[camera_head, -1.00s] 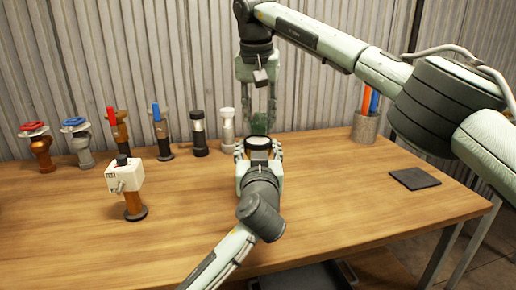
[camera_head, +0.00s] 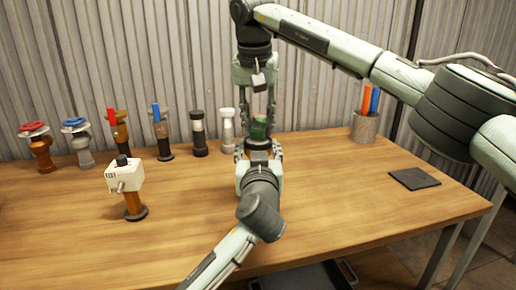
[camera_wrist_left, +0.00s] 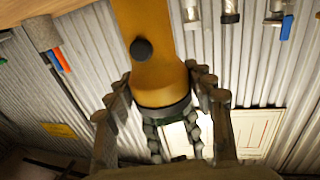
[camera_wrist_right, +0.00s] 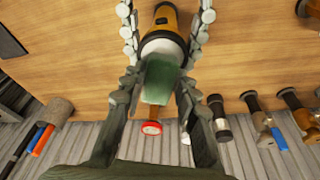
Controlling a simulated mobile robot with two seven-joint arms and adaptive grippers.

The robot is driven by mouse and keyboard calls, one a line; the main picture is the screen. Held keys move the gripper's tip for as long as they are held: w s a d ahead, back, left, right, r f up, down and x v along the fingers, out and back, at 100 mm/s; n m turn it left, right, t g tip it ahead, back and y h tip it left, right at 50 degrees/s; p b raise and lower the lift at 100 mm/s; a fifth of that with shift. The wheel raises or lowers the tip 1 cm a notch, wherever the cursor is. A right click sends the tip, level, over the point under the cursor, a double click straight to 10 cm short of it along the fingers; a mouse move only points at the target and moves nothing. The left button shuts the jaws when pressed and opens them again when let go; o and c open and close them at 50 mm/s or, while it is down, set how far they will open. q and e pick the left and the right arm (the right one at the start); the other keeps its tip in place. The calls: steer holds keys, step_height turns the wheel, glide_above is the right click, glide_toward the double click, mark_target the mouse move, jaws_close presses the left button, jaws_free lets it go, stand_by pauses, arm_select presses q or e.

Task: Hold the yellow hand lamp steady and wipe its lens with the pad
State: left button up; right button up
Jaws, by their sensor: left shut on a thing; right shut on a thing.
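The yellow hand lamp (camera_wrist_left: 155,60) has a black button and a dark collar. My left gripper (camera_head: 259,154) is shut on it, in the middle of the table. The lamp also shows in the right wrist view (camera_wrist_right: 166,20), with its pale lens (camera_wrist_right: 163,45). My right gripper (camera_head: 258,118) is above the lamp, shut on the green pad (camera_head: 260,127). In the right wrist view the pad (camera_wrist_right: 160,80) covers part of the lens; I cannot tell whether they touch. The lens is hidden in the head view.
Several valve fittings and torches stand along the back left. A white box marked TEST (camera_head: 125,174) stands on a post at front left. A grey cup of pens (camera_head: 365,128) and a dark mat (camera_head: 414,179) are at the right. The right-hand tabletop is otherwise clear.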

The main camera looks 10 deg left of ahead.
steer(key=shift+w+f, duration=0.15)
steer(key=shift+w, duration=1)
steer(key=shift+s, duration=0.1)
steer(key=shift+s, duration=1.2)
steer(key=shift+w, duration=1.35)
steer(key=shift+s, duration=0.15)
steer(key=shift+s, duration=1.25)
arm_select(q)
steer(key=shift+r, duration=0.1)
arm_select(e)
steer(key=shift+w, duration=1.35)
steer(key=shift+s+r, duration=0.2)
steer(key=shift+s, duration=1.1)
steer(key=shift+r, duration=0.1)
